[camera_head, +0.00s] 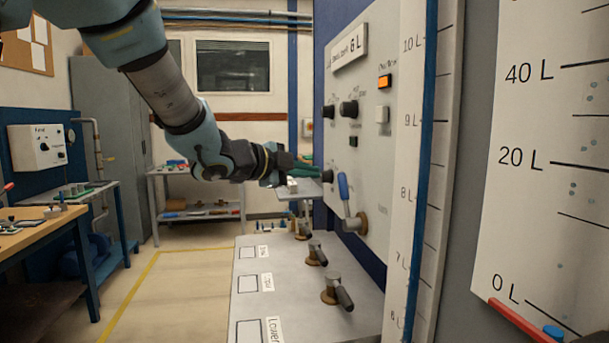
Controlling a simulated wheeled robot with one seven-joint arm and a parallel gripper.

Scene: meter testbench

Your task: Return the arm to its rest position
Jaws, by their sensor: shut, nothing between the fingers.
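My arm reaches in from the top left, and my gripper (318,171) is at its far end. The gripper points right, toward the grey control panel (366,95) marked 6 L. Its green fingers are close together with nothing between them. The fingertips are near a small black knob (327,176) on the panel's left edge; I cannot tell whether they touch it. A blue-handled lever (344,188) sits on the panel just to the right of the gripper.
Below is a grey bench top (260,320) with several valve handles (337,290) and labelled squares. Tall scales (415,150) stand close on the right. A workbench (40,235) is at the left and a shelf table (200,205) behind. The floor (185,280) between is clear.

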